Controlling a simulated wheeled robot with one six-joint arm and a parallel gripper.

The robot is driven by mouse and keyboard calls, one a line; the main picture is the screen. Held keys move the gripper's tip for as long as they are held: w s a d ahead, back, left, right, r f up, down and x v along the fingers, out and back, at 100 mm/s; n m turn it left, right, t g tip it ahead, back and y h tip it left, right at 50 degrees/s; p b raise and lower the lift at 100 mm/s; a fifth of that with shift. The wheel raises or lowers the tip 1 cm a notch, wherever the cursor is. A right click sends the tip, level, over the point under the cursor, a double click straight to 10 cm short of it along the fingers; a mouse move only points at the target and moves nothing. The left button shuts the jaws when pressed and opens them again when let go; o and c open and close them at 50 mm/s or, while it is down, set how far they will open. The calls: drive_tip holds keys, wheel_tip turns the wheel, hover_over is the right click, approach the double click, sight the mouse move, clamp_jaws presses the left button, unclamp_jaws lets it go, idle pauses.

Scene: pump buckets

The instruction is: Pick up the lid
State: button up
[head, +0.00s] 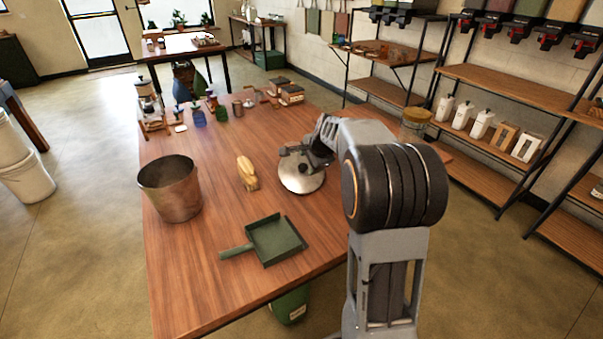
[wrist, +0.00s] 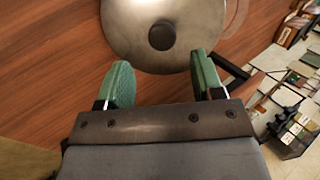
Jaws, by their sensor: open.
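The lid (head: 301,178) is a round silver metal disc lying on the wooden table, right of the brush. In the wrist view the lid (wrist: 128,30) fills the top middle, with a dark round knob (wrist: 162,35) at its centre. My gripper (wrist: 163,75) is open, its two green fingertips apart and pointing toward the lid, with the knob ahead of the gap between them. Nothing is between the fingers. In the head view my gripper (head: 306,158) is over the far part of the lid and hides some of it.
A metal bucket (head: 171,192) stands at the table's left edge. A brush (head: 247,173) lies between it and the lid. A green dustpan (head: 274,240) lies nearer. Bottles (head: 198,116) and boxes (head: 291,94) stand at the far end. The wooden table (head: 215,218) is bare between the bucket and dustpan.

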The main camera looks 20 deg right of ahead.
sight(304, 166)
drive_tip(key=shift+x, duration=2.75)
drive_tip(key=shift+w+a+r, duration=0.15)
drive_tip(key=c, duration=1)
drive_tip(key=shift+r, duration=0.1)
